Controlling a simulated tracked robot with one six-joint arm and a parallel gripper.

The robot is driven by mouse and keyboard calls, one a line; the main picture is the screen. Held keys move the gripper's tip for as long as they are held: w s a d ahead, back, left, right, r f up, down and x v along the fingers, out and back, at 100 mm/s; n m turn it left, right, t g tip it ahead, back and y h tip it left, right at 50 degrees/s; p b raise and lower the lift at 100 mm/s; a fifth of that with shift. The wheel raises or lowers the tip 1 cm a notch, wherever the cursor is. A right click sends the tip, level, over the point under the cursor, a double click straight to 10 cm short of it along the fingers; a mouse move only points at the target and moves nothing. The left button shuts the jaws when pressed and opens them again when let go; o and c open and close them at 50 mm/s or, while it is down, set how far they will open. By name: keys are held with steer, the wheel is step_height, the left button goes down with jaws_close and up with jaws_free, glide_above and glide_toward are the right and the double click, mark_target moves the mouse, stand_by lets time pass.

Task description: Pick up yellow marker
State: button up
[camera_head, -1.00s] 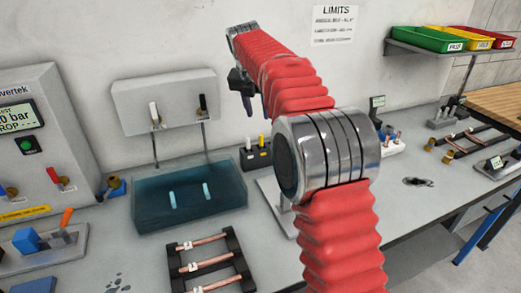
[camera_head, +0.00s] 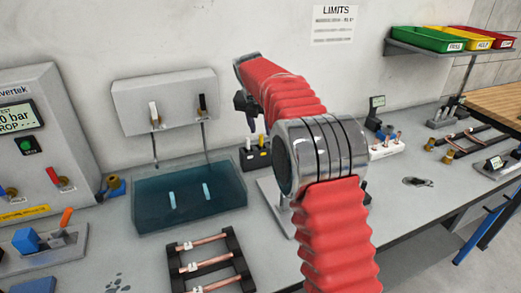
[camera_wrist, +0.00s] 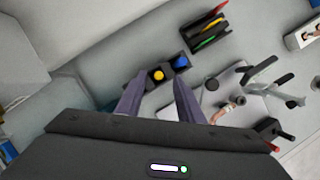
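The yellow marker (camera_head: 262,141) stands upright in a small black holder (camera_head: 256,160) on the bench, beside the blue-green water tank. In the wrist view its round yellow end (camera_wrist: 159,75) shows just ahead of my fingertips, roughly centred between them. A blue-topped marker (camera_wrist: 180,62) stands in the same holder, to its right. My gripper (camera_wrist: 159,84) is open and empty, with its two fingers apart. In the head view my gripper (camera_head: 250,115) hangs above the holder, fingers partly hidden by the arm. I cannot tell the exact height gap.
The water tank (camera_head: 190,205) is left of the holder. In the wrist view a black rack (camera_wrist: 208,28) with red, yellow and green pieces lies beyond it, and a stand with clamps (camera_wrist: 262,90) is to the right. A rack of copper tubes (camera_head: 208,263) lies in front.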

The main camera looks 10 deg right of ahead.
mark_target(261, 135)
steer(key=shift+x, duration=2.6)
steer(key=shift+s+a, duration=0.1)
steer(key=shift+c, duration=0.7)
jaws_close()
